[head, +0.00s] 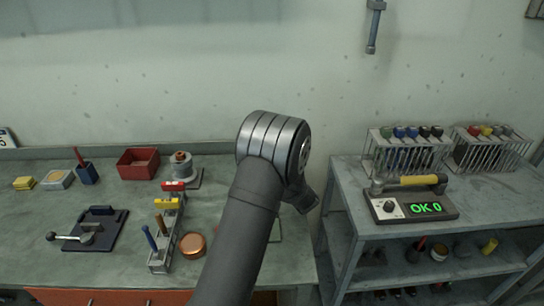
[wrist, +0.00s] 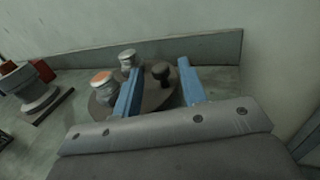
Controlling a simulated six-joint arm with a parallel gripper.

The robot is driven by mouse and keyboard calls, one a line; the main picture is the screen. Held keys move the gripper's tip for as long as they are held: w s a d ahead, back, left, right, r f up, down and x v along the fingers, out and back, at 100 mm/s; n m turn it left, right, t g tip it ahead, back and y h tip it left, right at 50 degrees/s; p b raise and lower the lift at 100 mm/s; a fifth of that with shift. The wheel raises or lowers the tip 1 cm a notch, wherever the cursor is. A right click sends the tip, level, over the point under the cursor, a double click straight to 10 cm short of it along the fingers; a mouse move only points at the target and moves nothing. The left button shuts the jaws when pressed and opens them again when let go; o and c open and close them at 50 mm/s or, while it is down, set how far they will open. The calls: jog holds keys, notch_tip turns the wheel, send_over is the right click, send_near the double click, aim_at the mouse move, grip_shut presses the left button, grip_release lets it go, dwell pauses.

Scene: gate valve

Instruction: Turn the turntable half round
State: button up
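In the wrist view the turntable (wrist: 155,98) is a dark round disc on the bench near the back edge. A short dark peg with a rounded head (wrist: 161,71) stands up from it. A silver knob-like piece (wrist: 127,58) and a copper-topped grey piece (wrist: 103,84) stand at its left side. My gripper (wrist: 159,67) has two blue fingers apart, one on each side of the peg in the picture. I see a gap at both sides; whether the fingers are level with the peg is hard to tell. In the head view my arm hides the turntable and the fingers.
A grey spool (head: 181,165) on a dark plate stands left of my arm, with a red box (head: 138,163) beside it. A rack with coloured handles (head: 166,232) and a copper disc (head: 193,245) are nearer. A side bench with a display box (head: 412,206) is right.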

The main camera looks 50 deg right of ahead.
jog(key=shift+x, duration=1.4)
jog(key=shift+a, duration=0.1)
grip_shut()
jog(key=shift+d+n+t+y, duration=0.2)
jog(key=shift+n+t+y, duration=0.15)
jog(key=shift+y, duration=0.25)
